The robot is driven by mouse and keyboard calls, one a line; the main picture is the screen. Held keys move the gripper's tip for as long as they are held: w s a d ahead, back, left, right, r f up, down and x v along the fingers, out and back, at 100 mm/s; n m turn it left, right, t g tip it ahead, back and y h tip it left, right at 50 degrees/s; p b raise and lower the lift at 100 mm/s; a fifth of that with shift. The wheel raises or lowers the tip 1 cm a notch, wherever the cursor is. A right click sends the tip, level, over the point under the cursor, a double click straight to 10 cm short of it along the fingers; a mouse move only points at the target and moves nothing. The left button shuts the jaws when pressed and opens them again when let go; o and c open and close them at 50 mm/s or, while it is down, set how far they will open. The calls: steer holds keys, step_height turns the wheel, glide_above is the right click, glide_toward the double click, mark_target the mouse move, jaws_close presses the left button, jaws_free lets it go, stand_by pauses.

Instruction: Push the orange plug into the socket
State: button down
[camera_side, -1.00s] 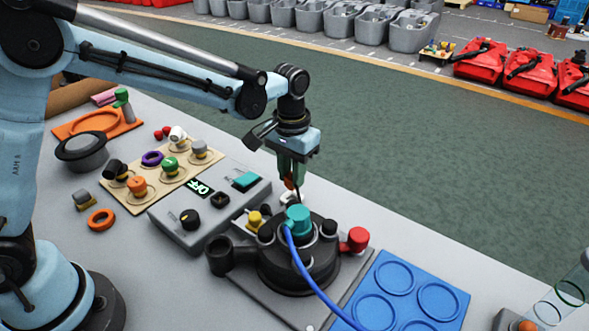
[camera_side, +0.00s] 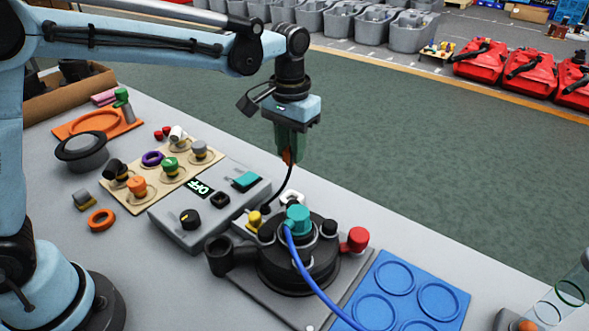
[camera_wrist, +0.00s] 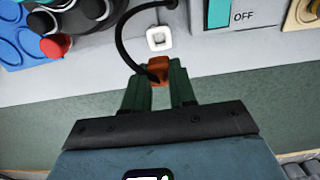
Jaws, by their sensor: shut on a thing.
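The orange plug (camera_side: 288,157) is held at the fingertips of my gripper (camera_side: 290,150), above the bench. In the wrist view the plug (camera_wrist: 159,68) sits between the two green fingers of my gripper (camera_wrist: 160,82), which is shut on it. A black cable (camera_wrist: 122,40) loops from the plug toward the control box side. The white square socket (camera_wrist: 159,38) lies on the bench just beyond the plug in the wrist view. In the side view the socket (camera_side: 292,197) is below the plug, partly hidden behind the round black fixture. Plug and socket are apart.
The black fixture (camera_side: 275,268) with a teal cap and blue hose stands in front of the socket. The grey control box (camera_side: 175,222), reading OFF, is to the left. A red knob (camera_side: 357,239) and blue tray (camera_side: 408,262) are to the right. Green floor lies beyond the bench.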

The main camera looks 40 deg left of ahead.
steer(key=s+a, duration=0.9)
steer(key=s, duration=0.2)
steer(key=shift+s+a, duration=0.2)
steer(key=shift+s, duration=0.1)
steer(key=shift+f, duration=2.3)
steer(key=shift+f, duration=0.9)
steer(key=shift+c, duration=1.8)
jaws_free()
step_height(320, 180, up, 8)
steer(key=shift+r, duration=0.25)
